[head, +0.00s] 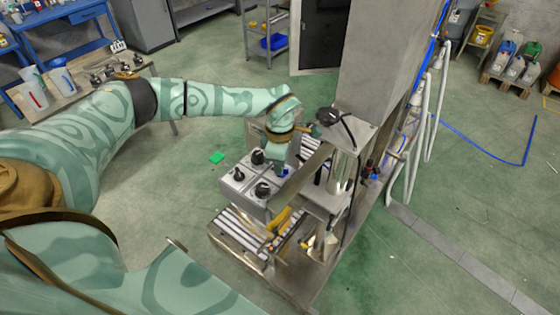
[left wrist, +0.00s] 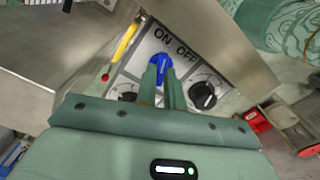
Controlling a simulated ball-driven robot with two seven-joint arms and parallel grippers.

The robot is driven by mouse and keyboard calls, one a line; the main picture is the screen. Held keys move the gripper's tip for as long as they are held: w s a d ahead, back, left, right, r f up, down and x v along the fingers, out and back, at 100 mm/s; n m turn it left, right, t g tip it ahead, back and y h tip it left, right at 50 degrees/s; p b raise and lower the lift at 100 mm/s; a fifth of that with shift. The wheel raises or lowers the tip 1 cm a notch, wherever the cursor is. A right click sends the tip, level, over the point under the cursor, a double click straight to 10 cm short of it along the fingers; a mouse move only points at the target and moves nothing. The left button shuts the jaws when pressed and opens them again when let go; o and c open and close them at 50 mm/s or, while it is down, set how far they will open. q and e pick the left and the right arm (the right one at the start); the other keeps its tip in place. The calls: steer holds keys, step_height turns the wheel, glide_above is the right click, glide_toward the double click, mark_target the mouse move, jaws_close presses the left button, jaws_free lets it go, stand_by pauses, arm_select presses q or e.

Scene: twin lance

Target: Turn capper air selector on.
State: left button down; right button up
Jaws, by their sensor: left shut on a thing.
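In the left wrist view, a blue selector knob (left wrist: 161,62) sits on a pale panel just below the printed words ON and OFF (left wrist: 174,42). My left gripper (left wrist: 160,80) is shut on this blue knob, with a finger on either side of it. In the head view, my left gripper (head: 281,170) reaches down to the capper's control box (head: 235,185), and only a little blue shows at its tips. The knob's exact pointing direction is partly hidden by the fingers. My right gripper is not in view.
Black knobs (left wrist: 203,95) sit beside the blue one on the panel. A yellow handle (left wrist: 126,42) is close by on the left. In the head view, a steel column (head: 375,70) rises behind the capper, and a roller conveyor (head: 240,235) lies below the box.

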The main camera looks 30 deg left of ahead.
arm_select(q)
steer(key=shift+n, duration=0.6)
steer(key=c, duration=1.5)
jaws_free()
step_height(320, 180, up, 16)
steer(key=b, duration=0.1)
steer(key=shift+r+b, duration=0.2)
steer(key=shift+b, duration=0.1)
